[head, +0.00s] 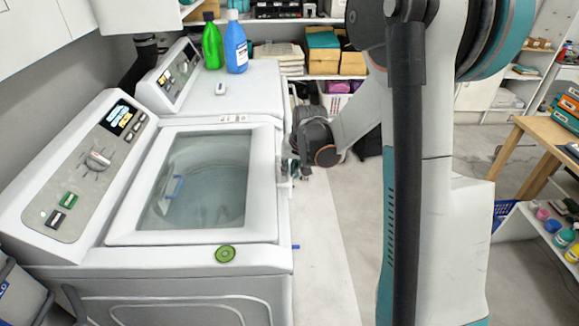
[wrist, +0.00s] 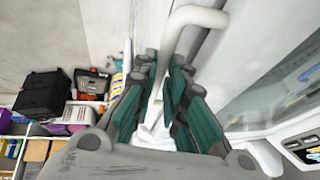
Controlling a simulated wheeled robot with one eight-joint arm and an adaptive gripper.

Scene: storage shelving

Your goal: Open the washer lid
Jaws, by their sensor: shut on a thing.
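The white top-loading washer (head: 190,255) stands at the left of the head view. Its lid (head: 130,238), a white frame around a clear window, lies down over the drum. A white handle sticks out from the lid's right edge; in the wrist view the curved white handle (wrist: 190,17) runs down between the fingers. My gripper (head: 288,168) is at that right edge, partly hidden by its own body. In the wrist view my gripper (wrist: 160,88) has its teal-padded fingers shut on the handle.
A green round object (head: 225,254) sits on the washer's front rim. Shelves stand at the back, a wooden table (head: 545,140) at the right.

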